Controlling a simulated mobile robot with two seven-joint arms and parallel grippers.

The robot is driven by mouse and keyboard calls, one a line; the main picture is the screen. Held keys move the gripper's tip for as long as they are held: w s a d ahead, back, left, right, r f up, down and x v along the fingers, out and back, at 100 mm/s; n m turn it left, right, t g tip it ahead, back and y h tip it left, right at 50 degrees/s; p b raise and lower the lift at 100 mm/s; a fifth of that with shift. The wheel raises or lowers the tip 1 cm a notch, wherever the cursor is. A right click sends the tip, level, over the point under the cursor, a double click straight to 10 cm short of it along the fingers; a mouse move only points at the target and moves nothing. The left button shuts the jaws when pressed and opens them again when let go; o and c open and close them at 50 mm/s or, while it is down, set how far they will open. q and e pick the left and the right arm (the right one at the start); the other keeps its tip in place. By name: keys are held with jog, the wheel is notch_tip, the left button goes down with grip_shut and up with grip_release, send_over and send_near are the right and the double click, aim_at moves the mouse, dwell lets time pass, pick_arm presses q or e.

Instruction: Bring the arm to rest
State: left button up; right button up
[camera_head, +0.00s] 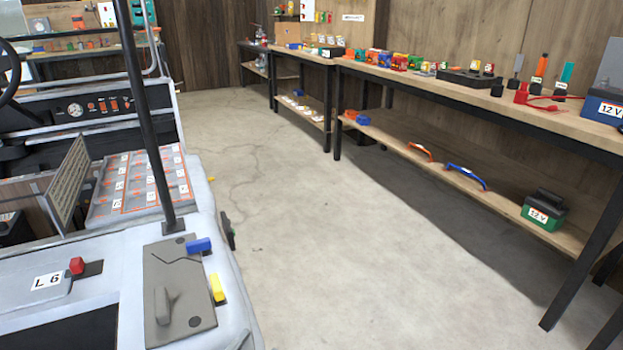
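Neither of my grippers nor any arm of mine can be made out in the head view. The cart (215,265) fills the left side, with a pale body and a black upright post (145,110). On its near panel, a grey plate (180,290) carries a grey lever-like knob (163,305). A blue block (199,245) and a yellow block (217,287) sit at the plate's right edge. A red knob (76,265) stands beside the "L 6" label (47,280).
A long workbench (440,85) with many small coloured items runs along the right. Its lower shelf (400,150) holds a green "12 V" battery (544,209) and a blue handle (466,176). The concrete floor (330,240) between cart and bench is clear.

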pick_arm(q)
jog(key=s+a+f+n+g+y, duration=0.6)
jog(key=s+a+f, duration=0.3)
jog(key=s+f, duration=0.3)
notch_tip(320, 180, up, 12)
jog(key=s+a+p, duration=0.1)
jog(key=p, duration=1.3)
jog(key=shift+s+a+r, duration=0.15)
jog(key=shift+a+r, duration=0.05)
